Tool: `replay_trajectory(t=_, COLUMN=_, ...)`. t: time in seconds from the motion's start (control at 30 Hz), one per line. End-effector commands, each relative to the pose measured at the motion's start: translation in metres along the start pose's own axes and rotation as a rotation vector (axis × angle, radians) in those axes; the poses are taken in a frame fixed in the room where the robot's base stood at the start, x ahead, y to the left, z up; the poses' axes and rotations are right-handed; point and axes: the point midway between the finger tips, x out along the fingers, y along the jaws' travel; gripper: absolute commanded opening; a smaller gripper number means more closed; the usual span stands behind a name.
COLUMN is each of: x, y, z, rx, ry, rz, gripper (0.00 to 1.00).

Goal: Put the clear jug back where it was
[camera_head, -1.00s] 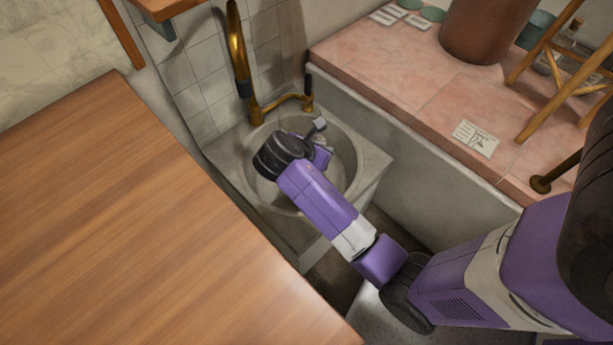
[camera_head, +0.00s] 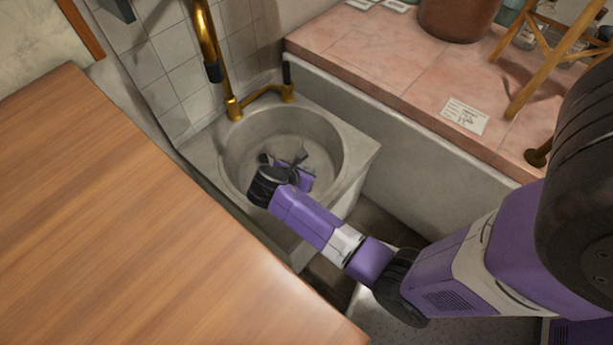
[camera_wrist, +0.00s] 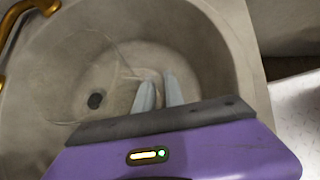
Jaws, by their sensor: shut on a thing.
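My gripper (camera_wrist: 159,88) is shut, with its two pale fingers close together in the wrist view. Faint curved outlines of the clear jug (camera_wrist: 118,84) show at and beside the fingers, so the jug is in their grip. It is so transparent that its full shape and tilt are hard to tell. In the head view my gripper (camera_head: 296,164) is inside the round basin of the stone sink (camera_head: 335,140), near its middle. I cannot make out the jug there. Whether the jug touches the basin floor is unclear.
A brass tap (camera_head: 210,50) rises behind the sink. A wooden worktop (camera_head: 130,220) lies close on the left. A pink tiled ledge (camera_head: 390,70) on the right holds a paper card (camera_head: 465,115), a terracotta pot (camera_head: 460,15) and a wooden stand (camera_head: 545,60). The basin drain (camera_wrist: 96,100) is uncovered.

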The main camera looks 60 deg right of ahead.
Motion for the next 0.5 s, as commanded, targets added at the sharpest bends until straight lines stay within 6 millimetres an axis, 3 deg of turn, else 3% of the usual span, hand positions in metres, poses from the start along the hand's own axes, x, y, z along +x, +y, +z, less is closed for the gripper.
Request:
replay_trajectory(t=0.17, x=0.019, y=0.001, z=-0.018, rx=0.001, ry=-0.002, rz=0.001, gripper=0.0)
replay_trajectory(t=0.5, x=0.019, y=0.001, z=-0.019, rx=0.002, ry=-0.002, rz=0.002, gripper=0.0)
